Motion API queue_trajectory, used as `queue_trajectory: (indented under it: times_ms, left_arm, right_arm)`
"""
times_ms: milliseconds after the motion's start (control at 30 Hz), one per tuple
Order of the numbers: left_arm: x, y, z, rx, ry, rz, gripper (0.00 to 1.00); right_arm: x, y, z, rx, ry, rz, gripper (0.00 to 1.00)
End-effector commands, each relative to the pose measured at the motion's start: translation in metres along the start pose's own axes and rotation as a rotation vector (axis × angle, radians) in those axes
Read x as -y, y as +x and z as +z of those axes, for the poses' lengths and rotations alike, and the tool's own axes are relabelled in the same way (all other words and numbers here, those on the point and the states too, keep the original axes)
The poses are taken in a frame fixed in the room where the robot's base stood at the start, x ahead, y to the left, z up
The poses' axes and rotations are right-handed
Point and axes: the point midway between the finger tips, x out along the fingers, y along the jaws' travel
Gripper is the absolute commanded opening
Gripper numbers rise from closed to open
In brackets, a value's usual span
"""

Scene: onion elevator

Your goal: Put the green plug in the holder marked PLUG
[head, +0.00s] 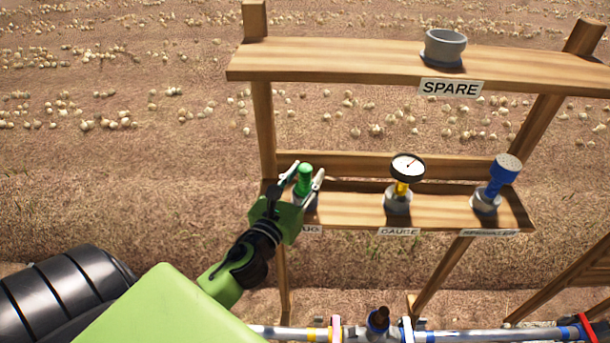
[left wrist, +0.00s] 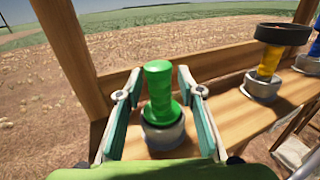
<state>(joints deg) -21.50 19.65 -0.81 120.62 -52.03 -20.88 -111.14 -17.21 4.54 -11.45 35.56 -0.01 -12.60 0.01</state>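The green plug (head: 304,180) stands upright in a grey round holder at the left end of the lower shelf; it also shows in the left wrist view (left wrist: 159,92), seated in its grey holder (left wrist: 164,136). The label below (head: 312,230) is partly hidden by my gripper; only its last letters, "UG", show. My left gripper (head: 307,172) is open, with one finger on each side of the plug. In the left wrist view gaps show between the plug and both fingers. My right gripper is not in view.
The wooden lower shelf (head: 350,208) also holds a gauge (head: 407,168) and a blue sprinkler-like piece (head: 503,172) in holders. An empty grey holder (head: 445,45) marked SPARE stands on the upper shelf (head: 330,58). Pipes (head: 460,335) run below.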

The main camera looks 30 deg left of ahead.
Motion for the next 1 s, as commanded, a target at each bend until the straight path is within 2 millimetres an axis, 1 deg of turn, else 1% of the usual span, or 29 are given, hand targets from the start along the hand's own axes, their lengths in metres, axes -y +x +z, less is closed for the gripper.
queue_trajectory:
  times_ms: [200,333,367,433,800,1000]
  left_arm:
    - [0.000,0.000,0.001,0.000,0.000,0.000,0.35]
    - [0.000,0.000,0.011,0.000,0.000,0.000,0.35]
    - [0.000,-0.005,0.005,-0.003,0.000,0.000,0.35]
    - [0.000,-0.016,0.003,-0.003,0.001,0.001,0.35]
    - [0.000,-0.084,0.002,-0.002,-0.001,0.001,0.35]
    - [-0.001,-0.109,0.004,-0.001,-0.001,0.002,0.35]
  right_arm:
    - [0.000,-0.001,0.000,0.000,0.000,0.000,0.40]
    - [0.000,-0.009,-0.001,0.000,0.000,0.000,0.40]
    - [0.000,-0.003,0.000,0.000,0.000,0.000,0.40]
    - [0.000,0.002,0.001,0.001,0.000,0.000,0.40]
    - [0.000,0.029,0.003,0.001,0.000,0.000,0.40]
    - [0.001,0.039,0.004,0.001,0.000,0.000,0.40]
